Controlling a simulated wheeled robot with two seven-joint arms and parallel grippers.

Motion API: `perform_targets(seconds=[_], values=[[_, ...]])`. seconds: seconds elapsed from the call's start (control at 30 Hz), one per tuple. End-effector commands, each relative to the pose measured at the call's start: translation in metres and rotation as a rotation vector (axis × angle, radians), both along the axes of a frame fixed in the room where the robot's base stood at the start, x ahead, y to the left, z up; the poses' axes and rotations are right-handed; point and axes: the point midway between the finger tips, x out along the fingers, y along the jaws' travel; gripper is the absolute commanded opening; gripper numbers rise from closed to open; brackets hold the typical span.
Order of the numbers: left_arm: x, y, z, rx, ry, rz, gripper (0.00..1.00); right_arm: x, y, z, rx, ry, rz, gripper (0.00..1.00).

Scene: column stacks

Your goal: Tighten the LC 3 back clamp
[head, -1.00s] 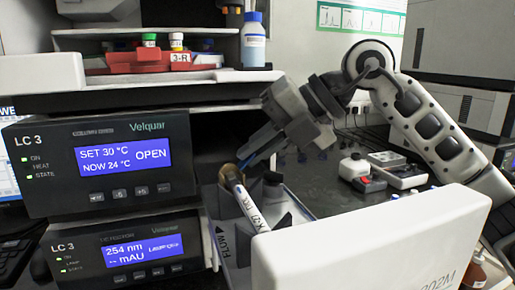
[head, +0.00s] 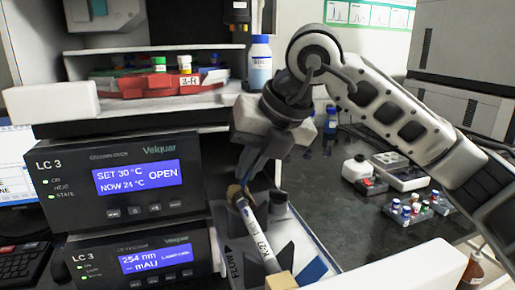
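The LC 3 column oven (head: 120,187) is in the head view, its display reading OPEN, SET 30 °C and NOW 24 °C. In the open bay beside it lies a tilted, labelled column (head: 258,232). A brownish fitting (head: 235,193) is at its back end. I cannot tell which part there is the back clamp. My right gripper (head: 246,180) points down at this back end, its fingertips close to the fitting. Contact and the gap between its fingers are unclear. A tan fitting (head: 281,281) shows at the column's front end. My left gripper is not in view.
A second LC 3 unit (head: 140,262) sits below the oven. A blue-capped bottle (head: 260,63) and a red rack (head: 158,86) stand above. Small vials (head: 407,208) stand right.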

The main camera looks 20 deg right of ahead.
Motion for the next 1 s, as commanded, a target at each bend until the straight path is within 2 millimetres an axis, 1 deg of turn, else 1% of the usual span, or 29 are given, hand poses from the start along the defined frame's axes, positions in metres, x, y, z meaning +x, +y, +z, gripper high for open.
perform_targets(seconds=[0.03, 0.23, 0.53, 0.8, 1.0], values=[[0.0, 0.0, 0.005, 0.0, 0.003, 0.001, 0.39, 0.0, 0.004, 0.007, -0.047, -0.005, 0.004, 0.0], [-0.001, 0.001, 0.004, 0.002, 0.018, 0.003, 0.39, 0.0, 0.015, 0.007, -0.237, -0.014, 0.002, 0.0], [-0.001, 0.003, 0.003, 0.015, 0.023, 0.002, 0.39, -0.001, 0.032, 0.006, -0.525, -0.025, -0.001, 0.0], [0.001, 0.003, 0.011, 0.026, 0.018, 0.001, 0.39, -0.001, 0.045, 0.002, -0.775, -0.035, -0.002, 0.0], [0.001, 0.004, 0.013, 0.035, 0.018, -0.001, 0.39, -0.001, 0.053, -0.004, -0.931, -0.039, -0.003, 0.0]])
